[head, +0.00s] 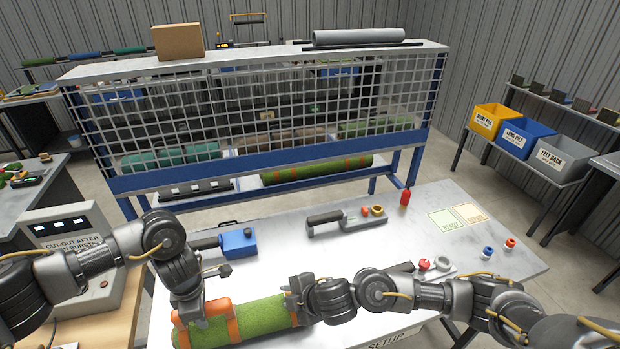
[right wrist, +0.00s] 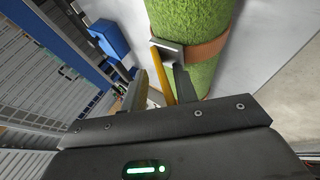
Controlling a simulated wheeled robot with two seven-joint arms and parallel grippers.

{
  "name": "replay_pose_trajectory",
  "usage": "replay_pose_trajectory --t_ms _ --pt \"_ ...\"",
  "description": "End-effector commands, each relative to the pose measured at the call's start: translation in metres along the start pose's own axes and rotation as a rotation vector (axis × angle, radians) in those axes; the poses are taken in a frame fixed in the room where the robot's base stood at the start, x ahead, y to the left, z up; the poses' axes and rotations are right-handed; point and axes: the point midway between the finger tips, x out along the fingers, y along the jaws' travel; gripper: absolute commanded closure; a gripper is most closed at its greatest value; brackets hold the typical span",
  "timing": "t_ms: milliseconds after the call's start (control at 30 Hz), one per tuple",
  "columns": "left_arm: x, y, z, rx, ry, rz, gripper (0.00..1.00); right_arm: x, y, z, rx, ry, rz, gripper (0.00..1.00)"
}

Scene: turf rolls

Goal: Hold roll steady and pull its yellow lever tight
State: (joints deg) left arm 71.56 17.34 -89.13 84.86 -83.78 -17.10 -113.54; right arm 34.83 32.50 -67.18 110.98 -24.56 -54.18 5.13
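The green turf roll (head: 262,318) lies on the near part of the metal table, with orange straps around it. My left gripper (head: 192,318) points down at the roll's left end, by the orange bands; whether it is closed on the roll cannot be told. My right gripper (head: 292,298) is at the roll's right part. In the right wrist view the roll (right wrist: 193,25) carries an orange-brown strap (right wrist: 208,52). The yellow lever (right wrist: 162,78) stands between my right gripper's fingers, close to one, with a gap to the other, so the gripper looks open.
Behind the roll lie a blue tool (head: 238,241) and a grey-handled tool (head: 347,220). A mesh-fronted rack (head: 270,160) is behind the table. A grey control box (head: 75,240) stands at the left.

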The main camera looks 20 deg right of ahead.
Motion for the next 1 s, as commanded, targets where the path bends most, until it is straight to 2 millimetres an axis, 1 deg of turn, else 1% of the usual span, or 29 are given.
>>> replay_pose_trajectory --t_ms 33,333,600,833,867,1000 --pt "0.000 0.001 -0.002 -0.003 0.004 0.002 1.00 0.000 0.004 -0.001 0.004 0.003 -0.014 0.71" --pt "0.000 0.000 0.000 -0.002 0.001 0.001 1.00 0.000 0.013 0.000 0.071 -0.002 -0.174 0.71" --pt "0.000 0.000 0.001 0.000 -0.001 0.001 1.00 0.004 0.022 0.003 0.190 -0.007 -0.451 0.71" --pt "0.000 0.000 0.002 0.001 -0.003 0.001 1.00 0.007 0.027 0.004 0.271 -0.007 -0.636 0.71" --pt "0.000 0.000 0.002 0.001 -0.004 0.001 1.00 0.005 0.029 0.004 0.277 -0.006 -0.650 0.71" --pt "0.000 0.000 0.002 0.001 -0.005 0.001 1.00 -0.016 0.043 0.006 0.270 -0.003 -0.642 0.71"
